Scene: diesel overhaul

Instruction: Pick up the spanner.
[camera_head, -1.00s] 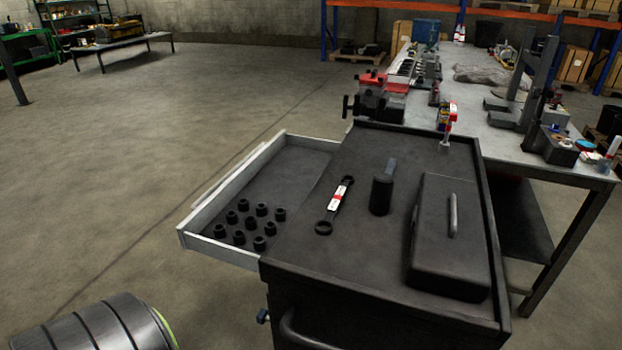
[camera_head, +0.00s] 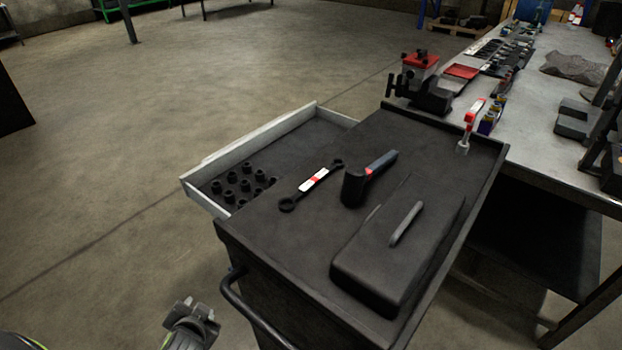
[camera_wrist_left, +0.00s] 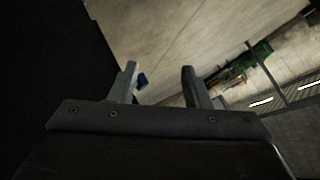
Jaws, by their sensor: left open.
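The spanner (camera_head: 313,184) is black with a white and red label. It lies flat on the dark top of the tool cart (camera_head: 284,232), beside the open drawer and left of a hammer. My left gripper (camera_head: 193,303) is low at the bottom of the head view, to the left of the cart and its handle, apart from the spanner. In the left wrist view its two fingers (camera_wrist_left: 160,88) are spread with nothing between them. The spanner is not in the left wrist view. My right gripper is in neither view.
A hammer (camera_head: 356,186) and a black toolbox (camera_head: 375,266) share the cart top. The open drawer (camera_head: 192,192) holds several black sockets. A handle (camera_head: 240,305) sticks out from the cart's near side. A workbench (camera_head: 535,90) with a red vise (camera_head: 420,66) stands behind.

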